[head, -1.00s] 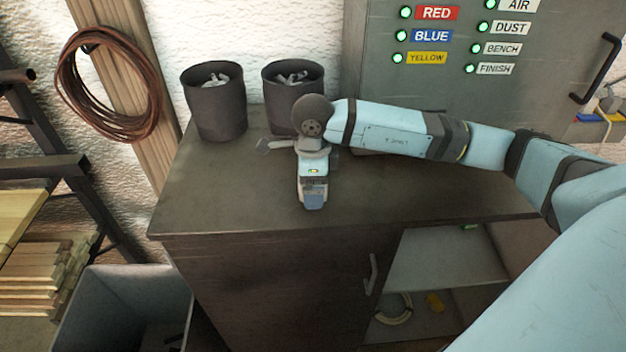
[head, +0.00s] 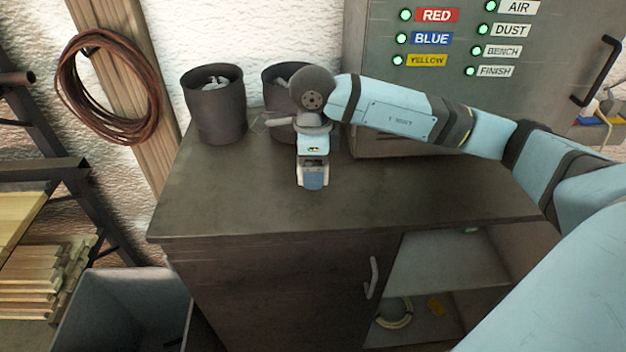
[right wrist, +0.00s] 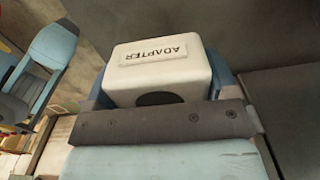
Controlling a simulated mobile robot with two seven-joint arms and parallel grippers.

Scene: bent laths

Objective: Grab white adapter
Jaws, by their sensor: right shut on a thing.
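The white adapter (right wrist: 158,72) is a rounded white block with an upside-down "ADAPTER" label in the right wrist view. It sits between the blue fingers of my right gripper (head: 313,182), which is shut on it. My left gripper is not in view.
Two dark bins (head: 215,112) with pale pieces inside stand at the back left, the right one (head: 276,78) partly behind my wrist. A grey labelled panel box (head: 380,80) stands behind my arm. The front of the cabinet top is clear. A grey open crate (head: 120,300) is below left.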

